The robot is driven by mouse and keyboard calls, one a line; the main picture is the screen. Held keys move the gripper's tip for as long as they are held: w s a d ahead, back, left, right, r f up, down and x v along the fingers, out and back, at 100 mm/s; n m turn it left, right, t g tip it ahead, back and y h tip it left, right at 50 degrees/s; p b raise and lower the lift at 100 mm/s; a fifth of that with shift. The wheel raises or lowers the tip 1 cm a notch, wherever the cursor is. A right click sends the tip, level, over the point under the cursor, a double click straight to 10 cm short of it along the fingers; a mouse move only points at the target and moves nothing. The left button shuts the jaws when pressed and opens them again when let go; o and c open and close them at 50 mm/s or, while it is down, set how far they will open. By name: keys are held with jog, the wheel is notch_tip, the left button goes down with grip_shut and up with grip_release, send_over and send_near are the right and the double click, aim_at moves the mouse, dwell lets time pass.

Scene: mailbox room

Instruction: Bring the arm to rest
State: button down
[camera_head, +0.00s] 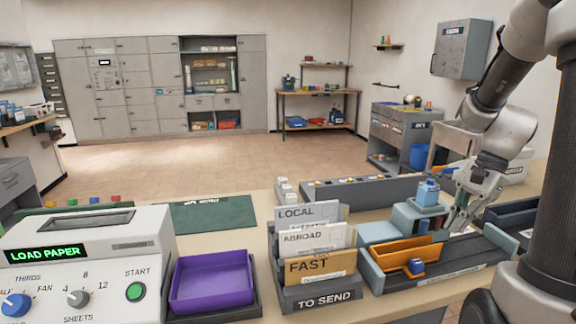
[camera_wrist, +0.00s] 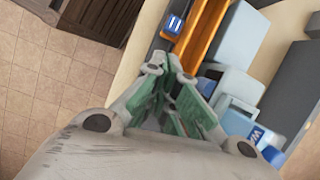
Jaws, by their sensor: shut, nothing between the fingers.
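My arm comes down from the upper right of the head view. My gripper (camera_head: 452,226) points down at the right part of the counter, over the grey tray with the orange piece (camera_head: 404,254). In the wrist view my gripper (camera_wrist: 180,68) has its green-padded fingers together, with nothing seen between them. The orange piece also shows beyond the fingertips in the wrist view (camera_wrist: 203,32). Whether the fingers touch the tray cannot be told.
Close to my gripper stands a blue bottle-like item (camera_head: 428,193) on a light blue block. A letter sorter (camera_head: 318,297) marked "TO SEND", a purple tray (camera_head: 212,281) and a machine reading "LOAD PAPER" (camera_head: 85,262) stand left. The floor behind the counter (camera_head: 165,165) is clear.

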jog(key=s+a+r+n+t+h, duration=0.4)
jog(key=s+a+r+n, duration=0.3)
jog(key=s+r+n, duration=0.3)
jog(key=s+n+t, duration=0.1)
jog(key=n, duration=0.3)
jog(key=shift+s+r, duration=0.3)
jog(key=shift+r, duration=0.1)
jog(key=shift+a, duration=0.1)
